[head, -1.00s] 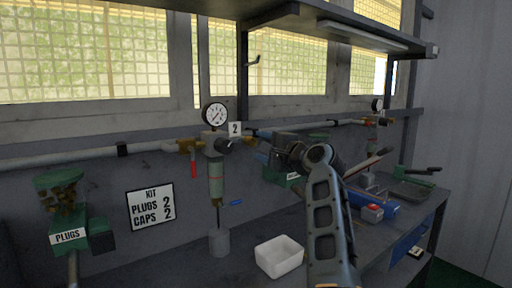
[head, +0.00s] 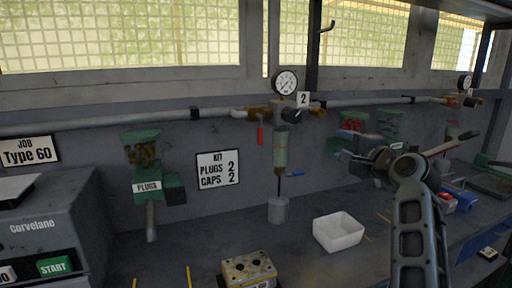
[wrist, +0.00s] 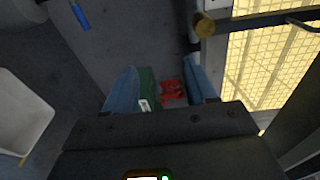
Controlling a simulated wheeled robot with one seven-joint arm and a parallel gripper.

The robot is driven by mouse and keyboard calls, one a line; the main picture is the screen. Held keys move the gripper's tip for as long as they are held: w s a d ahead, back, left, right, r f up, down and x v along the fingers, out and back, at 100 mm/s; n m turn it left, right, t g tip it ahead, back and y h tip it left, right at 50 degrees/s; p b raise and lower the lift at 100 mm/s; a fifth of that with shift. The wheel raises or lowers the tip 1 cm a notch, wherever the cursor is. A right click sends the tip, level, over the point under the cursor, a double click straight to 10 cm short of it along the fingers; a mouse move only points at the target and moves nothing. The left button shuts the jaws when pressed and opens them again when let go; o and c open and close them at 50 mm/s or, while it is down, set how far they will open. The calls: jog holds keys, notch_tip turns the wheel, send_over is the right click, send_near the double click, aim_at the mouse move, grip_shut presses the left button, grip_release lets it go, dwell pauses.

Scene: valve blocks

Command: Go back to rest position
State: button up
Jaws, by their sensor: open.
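My gripper (head: 346,157) is on the right side of the head view, in front of the back wall and above the bench. In the wrist view, its two blue fingers (wrist: 164,78) stand apart with nothing held between them. Beyond the fingers, part of a green dispenser (wrist: 147,88) and red parts (wrist: 172,92) show against the wall. My arm hides part of the bench at the right.
A white tray (head: 339,239) stands on the bench left of my arm. A valve block (head: 249,270) sits at the front. A plugs dispenser (head: 147,187), a gauge (head: 285,82) and pipes line the wall. A grey machine (head: 48,232) is at far left.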

jog(key=s+d+f+n+g+h, duration=0.1)
jog(key=s+d+f+n+h, duration=0.1)
jog(key=s+f, duration=0.6)
jog(key=s+d+f+n+h, duration=0.15)
jog(key=s+f, duration=0.35)
jog(key=f, duration=0.5)
jog(key=s+f+n+h, duration=0.1)
jog(key=s+f+n, duration=0.1)
jog(key=s+f, duration=0.5)
jog(key=s+f+n+h, duration=0.1)
jog(key=s+f+n, duration=0.1)
jog(key=s, duration=0.9)
jog(key=s+a+n, duration=0.3)
jog(key=s+n, duration=0.1)
jog(key=s, duration=1.3)
jog(key=s+a+r+n, duration=0.2)
jog(key=s+r, duration=0.2)
jog(key=s, duration=0.3)
jog(key=s+a+r+n+g+y, duration=0.1)
jog(key=s+r, duration=0.3)
jog(key=s, duration=0.4)
jog(key=shift+s+a+n, duration=0.25)
jog(key=shift+a+n, duration=0.3)
jog(key=shift+a, duration=0.25)
jog(key=shift+c, duration=0.2)
